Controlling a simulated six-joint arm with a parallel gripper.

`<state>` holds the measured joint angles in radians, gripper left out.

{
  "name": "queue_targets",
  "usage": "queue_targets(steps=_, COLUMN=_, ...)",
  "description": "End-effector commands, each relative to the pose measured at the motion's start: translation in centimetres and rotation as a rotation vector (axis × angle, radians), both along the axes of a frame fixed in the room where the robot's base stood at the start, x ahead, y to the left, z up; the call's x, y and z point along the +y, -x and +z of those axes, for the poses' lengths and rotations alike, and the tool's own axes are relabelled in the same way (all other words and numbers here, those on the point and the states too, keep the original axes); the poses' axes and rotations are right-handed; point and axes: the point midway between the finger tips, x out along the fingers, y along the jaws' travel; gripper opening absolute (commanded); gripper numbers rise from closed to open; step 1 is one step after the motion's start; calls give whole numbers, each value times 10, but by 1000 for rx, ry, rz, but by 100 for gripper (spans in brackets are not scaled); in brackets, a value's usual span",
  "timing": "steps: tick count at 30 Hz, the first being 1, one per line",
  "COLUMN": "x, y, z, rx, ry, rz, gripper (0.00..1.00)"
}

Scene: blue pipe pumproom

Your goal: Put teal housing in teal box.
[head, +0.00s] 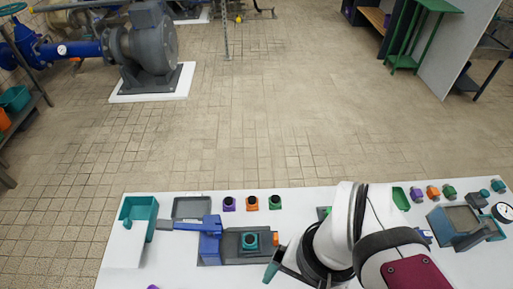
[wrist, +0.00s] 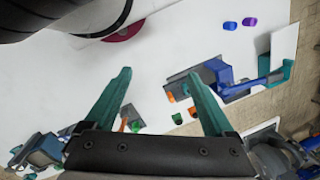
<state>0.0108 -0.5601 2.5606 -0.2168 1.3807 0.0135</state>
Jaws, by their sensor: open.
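The teal housing (head: 250,240), a small block with a dark round opening on top, sits upright on the dark grey bed of a blue-handled fixture (head: 210,245). The teal box (head: 127,210) stands at the table's far left corner; it also shows at the right of the wrist view (wrist: 288,70). My gripper (wrist: 160,82) is open, with two teal fingers spread and nothing between them. In the head view one teal finger (head: 270,272) shows to the right of and nearer than the housing, apart from it.
Purple (head: 229,204), orange (head: 252,202) and green (head: 275,202) housings stand in a row behind the fixture. A grey tray (head: 191,207) lies beside the teal box. A second fixture (head: 465,225) and a gauge (head: 502,212) are at the right. The table's left front is mostly clear.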

Motion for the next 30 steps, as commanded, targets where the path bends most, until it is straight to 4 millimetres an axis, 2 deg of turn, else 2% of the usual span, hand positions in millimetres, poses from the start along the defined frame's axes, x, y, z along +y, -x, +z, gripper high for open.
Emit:
queue_targets(steps=3, x=0, y=0, z=0, rx=0, ry=2, rz=3, gripper=89)
queue_targets(steps=5, x=0, y=-8, z=2, rx=-1, ry=9, rz=37, gripper=89)
queue_targets(steps=8, x=9, y=-54, z=4, rx=-12, ry=52, rz=226, gripper=89)
queue_targets(steps=9, x=16, y=-77, z=2, rx=-22, ry=73, rz=322, gripper=89)
queue_targets(steps=12, x=41, y=-128, z=-10, rx=-50, ry=116, rz=537, gripper=89)
queue_targets(steps=15, x=62, y=-157, z=-23, rx=-68, ry=140, rz=670, gripper=89)
queue_targets(steps=19, x=68, y=-166, z=-47, rx=-71, ry=148, rz=716, gripper=89)
queue_targets(steps=24, x=67, y=-164, z=-97, rx=-70, ry=148, rz=712, gripper=89)
queue_targets(steps=27, x=67, y=-164, z=-119, rx=-70, ry=147, rz=710, gripper=89)
queue_targets(steps=30, x=67, y=-165, z=-131, rx=-73, ry=147, rz=708, gripper=89)
